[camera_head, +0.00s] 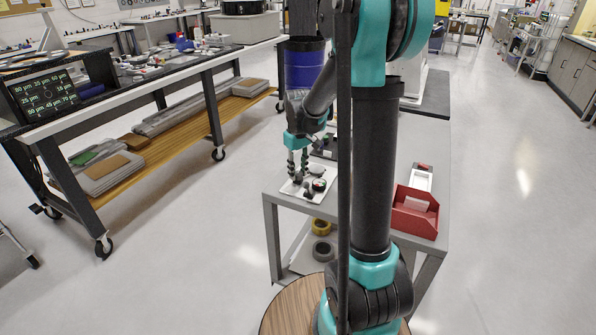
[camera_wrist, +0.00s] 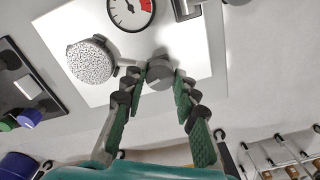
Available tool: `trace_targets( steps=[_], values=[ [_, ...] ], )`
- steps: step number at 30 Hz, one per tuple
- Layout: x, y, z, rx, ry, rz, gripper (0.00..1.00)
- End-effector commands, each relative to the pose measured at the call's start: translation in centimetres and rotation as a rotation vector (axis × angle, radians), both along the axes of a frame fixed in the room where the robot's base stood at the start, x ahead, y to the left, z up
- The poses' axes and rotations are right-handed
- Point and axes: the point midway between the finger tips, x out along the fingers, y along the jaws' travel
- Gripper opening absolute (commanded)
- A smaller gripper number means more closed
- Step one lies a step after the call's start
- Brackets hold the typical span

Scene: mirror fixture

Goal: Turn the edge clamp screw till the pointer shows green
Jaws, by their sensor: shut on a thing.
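My gripper (camera_head: 298,172) reaches down to a white plate (camera_head: 290,188) on the grey table. In the wrist view, my gripper (camera_wrist: 159,80) has its two green-padded fingers on either side of a grey round knob, the clamp screw (camera_wrist: 158,72), and is shut on it. A light line crosses the knob's face. A round speckled disc (camera_wrist: 91,62) in a grey holder sits left of the knob. A white dial (camera_wrist: 131,10) with a dark rim lies above the knob and is partly cut off by the picture's top edge. Red shows on it; I see no green there.
A red open bin (camera_head: 415,214) stands at the table's right front. A dark fixture (camera_head: 325,147) lies behind the plate. Rolls of tape (camera_head: 321,226) sit on the lower shelf. A long workbench (camera_head: 130,105) stands at the left, with clear floor between.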

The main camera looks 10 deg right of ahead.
Motion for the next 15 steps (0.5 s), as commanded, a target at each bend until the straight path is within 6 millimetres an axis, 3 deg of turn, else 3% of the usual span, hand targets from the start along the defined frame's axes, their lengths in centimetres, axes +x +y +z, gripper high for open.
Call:
trace_targets(
  steps=[15],
  values=[
    [0.04, 0.0, 0.03, 0.0, -0.001, -0.058, 0.0]
  ],
)
